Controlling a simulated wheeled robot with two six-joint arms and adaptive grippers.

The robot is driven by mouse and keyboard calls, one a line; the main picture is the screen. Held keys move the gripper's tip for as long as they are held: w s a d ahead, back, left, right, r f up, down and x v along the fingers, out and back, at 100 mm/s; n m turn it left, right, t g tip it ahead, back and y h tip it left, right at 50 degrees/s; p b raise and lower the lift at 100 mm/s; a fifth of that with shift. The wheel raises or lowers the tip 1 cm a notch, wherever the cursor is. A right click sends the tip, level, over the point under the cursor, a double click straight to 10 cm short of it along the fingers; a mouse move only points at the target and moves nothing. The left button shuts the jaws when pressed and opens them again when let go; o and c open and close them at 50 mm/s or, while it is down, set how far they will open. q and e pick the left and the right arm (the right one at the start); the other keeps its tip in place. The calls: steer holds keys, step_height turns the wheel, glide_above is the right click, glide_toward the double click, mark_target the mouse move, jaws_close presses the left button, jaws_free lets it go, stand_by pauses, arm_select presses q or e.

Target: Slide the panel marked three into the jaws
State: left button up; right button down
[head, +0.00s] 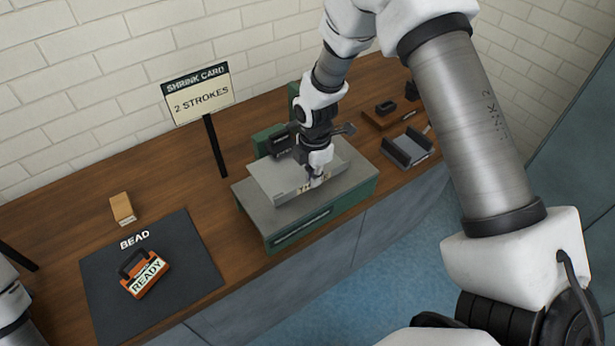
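A thin grey sheet-metal panel (268,178) lies over the grey bed of a green machine (322,213) on the bench. A tan label on its front edge is mostly hidden by my gripper, so I cannot read its marking. My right gripper (317,180) points down at this front edge, its fingertips over the label. The fingers are too small to tell whether they pinch the panel. The jaws, likely at the machine's back, are hidden behind my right arm and the panel. My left gripper is out of view; only part of my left arm shows at the left edge.
A sign reading "SHRINK CARD 2 STROKES" (200,97) stands behind the machine. A dark mat marked "BEAD" (190,255) holds an orange "READY" tool (147,277). A wooden block (122,208) sits behind the mat. A grey channel-shaped holder (408,150) lies to the machine's right.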

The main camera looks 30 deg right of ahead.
steer(key=shift+w, duration=0.4)
steer(key=shift+w, duration=0.1)
steer(key=shift+w, duration=0.25)
steer(key=c, duration=0.7)
jaws_free()
step_height(320, 180, up, 7)
steer(key=p, duration=0.6)
